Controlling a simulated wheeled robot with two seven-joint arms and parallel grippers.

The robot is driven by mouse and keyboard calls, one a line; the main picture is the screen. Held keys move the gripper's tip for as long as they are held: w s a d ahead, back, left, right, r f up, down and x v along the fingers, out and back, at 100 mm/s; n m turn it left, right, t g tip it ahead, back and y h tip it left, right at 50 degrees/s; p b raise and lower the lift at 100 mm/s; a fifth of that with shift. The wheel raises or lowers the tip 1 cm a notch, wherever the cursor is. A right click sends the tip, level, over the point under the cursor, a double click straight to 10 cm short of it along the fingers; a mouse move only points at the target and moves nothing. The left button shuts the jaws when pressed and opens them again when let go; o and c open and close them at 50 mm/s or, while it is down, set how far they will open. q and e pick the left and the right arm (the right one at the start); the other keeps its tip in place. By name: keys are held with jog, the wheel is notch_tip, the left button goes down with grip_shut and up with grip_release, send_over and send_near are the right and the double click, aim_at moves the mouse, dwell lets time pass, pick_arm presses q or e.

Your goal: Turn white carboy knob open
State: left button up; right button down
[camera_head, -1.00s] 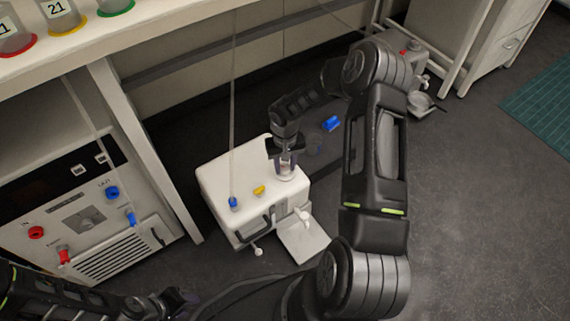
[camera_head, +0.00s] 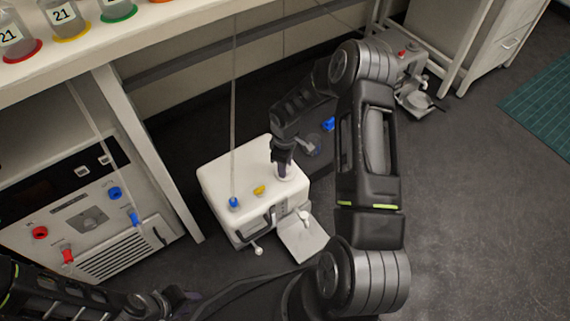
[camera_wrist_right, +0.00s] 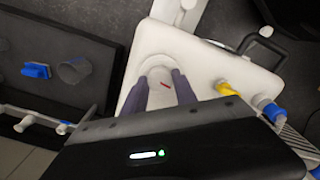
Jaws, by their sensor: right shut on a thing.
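The white carboy (camera_head: 228,178) stands on the floor under the bench. Its round white knob (camera_head: 285,173) is on the top at the right. My right gripper (camera_head: 283,164) points down on this knob. In the right wrist view my right gripper (camera_wrist_right: 160,90) has one finger on each side of the white knob (camera_wrist_right: 163,74), shut on it.
The carboy top also has a yellow fitting (camera_head: 259,190) and a blue fitting (camera_head: 234,203) with a hanging line. A control unit (camera_head: 88,220) with red and blue connectors stands at the left. A dark unit with a blue knob (camera_head: 328,124) is behind the carboy.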

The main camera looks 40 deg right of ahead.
jog(key=shift+n, duration=1.1)
jog(key=c, duration=1)
grip_release()
jog(key=shift+o, duration=0.2)
notch_tip(320, 180, up, 8)
jog(key=shift+f+p, duration=0.1)
jog(key=shift+p, duration=1.15)
